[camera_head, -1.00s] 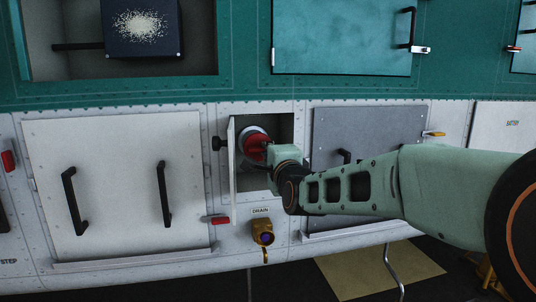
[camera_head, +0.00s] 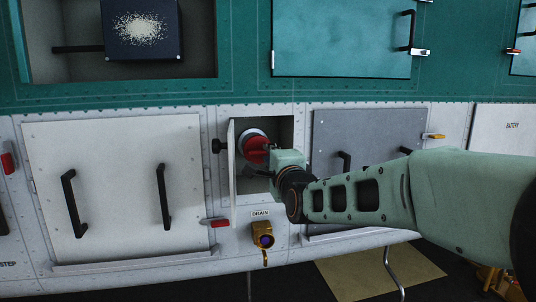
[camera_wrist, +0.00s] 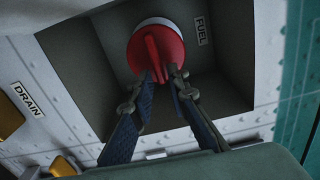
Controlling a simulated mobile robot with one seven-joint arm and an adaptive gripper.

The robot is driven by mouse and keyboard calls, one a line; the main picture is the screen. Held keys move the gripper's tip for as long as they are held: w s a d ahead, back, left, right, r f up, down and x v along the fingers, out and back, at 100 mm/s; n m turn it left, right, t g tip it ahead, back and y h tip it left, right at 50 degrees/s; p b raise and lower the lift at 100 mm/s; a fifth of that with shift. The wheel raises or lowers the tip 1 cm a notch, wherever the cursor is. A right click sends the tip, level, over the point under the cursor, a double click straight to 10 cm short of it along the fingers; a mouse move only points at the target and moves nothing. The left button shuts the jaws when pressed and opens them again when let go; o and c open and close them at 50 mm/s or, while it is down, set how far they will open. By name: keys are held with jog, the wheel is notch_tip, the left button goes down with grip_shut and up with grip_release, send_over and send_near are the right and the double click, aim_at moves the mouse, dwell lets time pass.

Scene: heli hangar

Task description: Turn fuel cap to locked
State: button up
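The red round fuel cap (camera_wrist: 170,47) has a raised straight ridge and a pale ring behind it. It sits in a recessed box beside a "FUEL" label (camera_wrist: 201,30). In the wrist view the ridge runs nearly upright, leaning a little left at its top. My gripper (camera_wrist: 164,74) has its two fingertips at the lower end of the ridge, one to each side. I cannot tell whether both touch it. In the head view the cap (camera_head: 256,147) shows at the left of the recess, with my gripper in front of it, partly hiding it.
The recess's small door (camera_head: 232,172) stands open at its left. A yellow drain fitting (camera_head: 263,235) sits below, under the "DRAIN" label (camera_head: 260,213). A grey panel (camera_head: 368,135) lies behind my arm. A white panel with two black handles (camera_head: 115,185) is at left.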

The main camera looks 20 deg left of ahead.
jog(key=shift+v, duration=2.85)
